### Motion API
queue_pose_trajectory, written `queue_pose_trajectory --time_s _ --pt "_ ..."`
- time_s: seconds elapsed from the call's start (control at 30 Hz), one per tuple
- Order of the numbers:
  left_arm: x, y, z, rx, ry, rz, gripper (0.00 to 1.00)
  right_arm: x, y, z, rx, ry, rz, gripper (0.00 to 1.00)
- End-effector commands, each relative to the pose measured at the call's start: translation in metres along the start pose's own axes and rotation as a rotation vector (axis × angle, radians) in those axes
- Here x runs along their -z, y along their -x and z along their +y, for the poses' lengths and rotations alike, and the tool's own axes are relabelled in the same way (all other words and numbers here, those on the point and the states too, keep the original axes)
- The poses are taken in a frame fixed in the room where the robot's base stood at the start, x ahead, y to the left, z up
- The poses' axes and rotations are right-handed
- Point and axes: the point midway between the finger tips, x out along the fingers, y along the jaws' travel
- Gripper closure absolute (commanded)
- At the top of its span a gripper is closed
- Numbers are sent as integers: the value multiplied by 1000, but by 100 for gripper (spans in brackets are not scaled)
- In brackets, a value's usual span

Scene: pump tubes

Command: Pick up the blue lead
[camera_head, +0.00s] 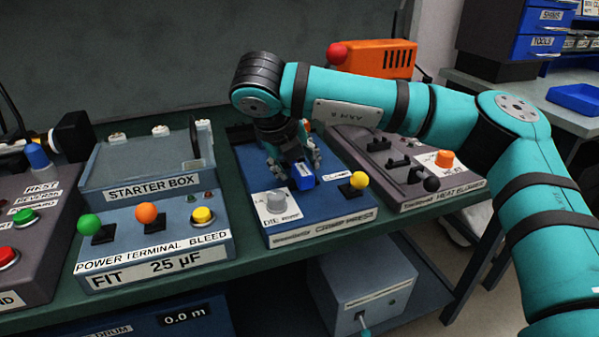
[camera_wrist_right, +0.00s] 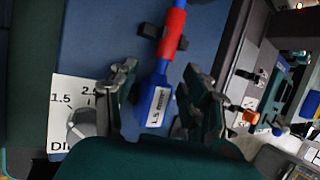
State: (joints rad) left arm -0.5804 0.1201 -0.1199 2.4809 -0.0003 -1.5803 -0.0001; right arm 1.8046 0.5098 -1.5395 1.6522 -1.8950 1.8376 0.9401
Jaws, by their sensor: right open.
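The blue lead (camera_wrist_right: 157,97) lies on the blue crimp press (camera_head: 345,214), with a red band (camera_wrist_right: 173,32) farther along it and a white label reading 1.5 on its blue end. In the head view that blue end (camera_head: 303,177) shows at the fingers of my right gripper (camera_head: 292,166). In the right wrist view my right gripper (camera_wrist_right: 160,75) is open, with one finger on each side of the lead and gaps between. The rest of the lead is hidden by the arm in the head view. My left gripper is not seen.
On the press are a grey DIE knob (camera_head: 274,201) and a yellow-knobbed lever (camera_head: 358,182). The starter box (camera_head: 150,190) stands to the left and the heat blower panel (camera_head: 412,178) to the right. An orange unit (camera_head: 385,58) stands behind.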

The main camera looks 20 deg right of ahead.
Motion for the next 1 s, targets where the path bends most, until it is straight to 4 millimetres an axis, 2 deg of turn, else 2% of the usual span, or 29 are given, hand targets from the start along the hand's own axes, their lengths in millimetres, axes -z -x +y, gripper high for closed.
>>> queue_pose_trajectory --time_s 0.23,0.6,1.0 --pt "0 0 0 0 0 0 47 0 -3 0 -1 0 -2 54" --pt "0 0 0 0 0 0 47 0 -3 0 -1 1 -1 100" --pt "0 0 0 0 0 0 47 -1 -1 0 -2 3 0 100"
